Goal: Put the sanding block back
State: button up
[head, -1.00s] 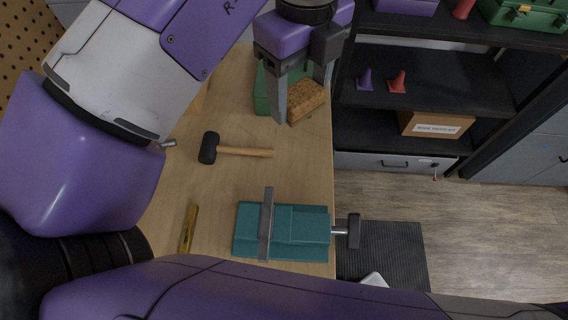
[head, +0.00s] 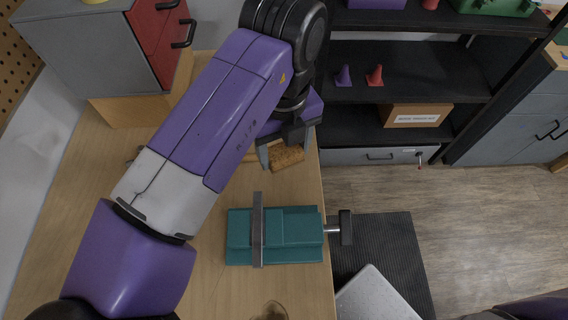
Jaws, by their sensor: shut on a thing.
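The sanding block (head: 288,160) is a small brown-orange rough block in the head view. My gripper (head: 285,154) is shut on it, with one finger on the left and one on the right. The block is over the right part of the wooden workbench (head: 215,285), above the vise in the picture. I cannot tell whether it touches the bench top. My arm hides much of the bench left of the gripper.
A teal vise (head: 292,237) stands at the bench's right edge. A black shelf (head: 400,58) holds two small cones and a cardboard box (head: 415,115). Bare bench lies left of the vise.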

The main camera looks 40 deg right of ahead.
aim_at(284, 174)
jog(key=shift+f, duration=3.15)
jog(key=shift+f, duration=0.1)
jog(key=o, duration=1.3)
notch_tip(284, 174, up, 12)
jog(key=shift+r, duration=0.15)
